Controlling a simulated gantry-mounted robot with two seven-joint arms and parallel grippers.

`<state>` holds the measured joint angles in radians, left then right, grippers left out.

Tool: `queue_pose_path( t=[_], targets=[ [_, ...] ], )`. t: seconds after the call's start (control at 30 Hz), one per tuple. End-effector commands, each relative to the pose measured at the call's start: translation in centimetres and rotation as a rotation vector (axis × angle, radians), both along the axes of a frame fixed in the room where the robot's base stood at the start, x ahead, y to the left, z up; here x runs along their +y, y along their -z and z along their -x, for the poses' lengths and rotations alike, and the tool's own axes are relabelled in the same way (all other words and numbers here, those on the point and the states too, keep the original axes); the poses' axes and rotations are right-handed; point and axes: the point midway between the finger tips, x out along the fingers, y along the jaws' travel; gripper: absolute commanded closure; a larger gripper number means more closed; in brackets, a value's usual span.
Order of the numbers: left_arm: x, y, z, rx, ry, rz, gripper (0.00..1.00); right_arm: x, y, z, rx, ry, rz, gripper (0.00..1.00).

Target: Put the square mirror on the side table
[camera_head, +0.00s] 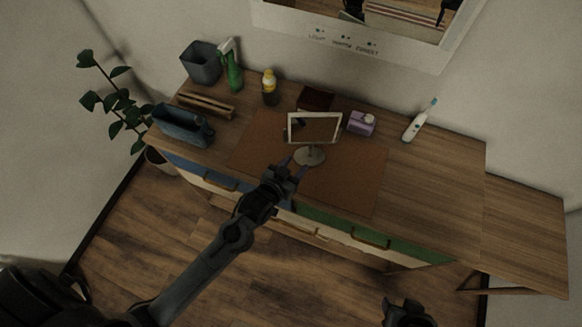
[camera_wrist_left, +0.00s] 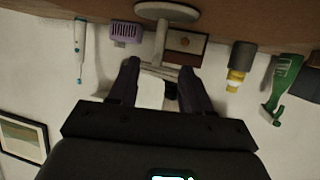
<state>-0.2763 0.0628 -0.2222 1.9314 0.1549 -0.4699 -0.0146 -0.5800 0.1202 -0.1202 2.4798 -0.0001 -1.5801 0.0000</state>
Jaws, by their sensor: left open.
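The square mirror (camera_head: 314,127) stands upright on its round base (camera_head: 310,155), on the brown mat on the dresser. My left gripper (camera_head: 291,168) is open just in front of the mirror's base. In the left wrist view, which is upside down, the mirror's stem (camera_wrist_left: 161,42) and base (camera_wrist_left: 167,12) show beyond the open left fingers (camera_wrist_left: 158,72). The stem lines up with the gap; I cannot tell whether it is between the fingertips. The side table (camera_head: 530,235) adjoins the dresser's right end, with a bare top. My right gripper (camera_head: 407,312) is at the bottom edge, its jaws unclear.
Behind the mirror are a dark brown box (camera_head: 315,97), a purple dispenser (camera_head: 362,123) and a yellow-capped bottle (camera_head: 269,87). A toothbrush (camera_head: 420,121) stands farther right. A green spray bottle (camera_head: 231,67) and bins are at left. The dresser's right top (camera_head: 440,185) is clear.

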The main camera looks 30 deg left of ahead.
Motion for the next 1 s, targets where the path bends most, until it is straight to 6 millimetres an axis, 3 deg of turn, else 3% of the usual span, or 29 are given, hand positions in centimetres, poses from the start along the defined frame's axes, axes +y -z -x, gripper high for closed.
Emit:
queue_pose_path(
  t=[0.23, 0.37, 0.57, 0.8, 0.83, 1.0],
  targets=[
    [0.2, -0.4, 1.7, 0.03, 0.003, -0.001, 0.51, -0.1, 0.0, 0.0, 0.0, -0.004, 0.005, 0.51],
    [0.6, 0.1, 4.0, 0.146, 0.015, -0.009, 0.51, -0.1, 0.0, 0.0, 0.0, -0.004, 0.005, 0.51],
    [1.9, 0.4, 10.9, 0.447, 0.043, -0.048, 0.51, -0.1, 0.0, 0.0, -0.001, -0.002, 0.004, 0.51],
    [3.6, -0.7, 19.1, 0.751, 0.061, -0.111, 0.53, 0.0, 0.0, 0.0, 0.0, 0.002, -0.002, 0.51],
    [3.8, -0.9, 19.7, 0.775, 0.062, -0.117, 0.58, 0.1, 0.0, 0.0, 0.0, 0.001, -0.002, 0.51],
    [4.3, -1.4, 21.9, 0.852, 0.064, -0.137, 0.58, 0.1, 0.0, 0.0, 0.0, 0.003, -0.005, 0.51]
  ],
)
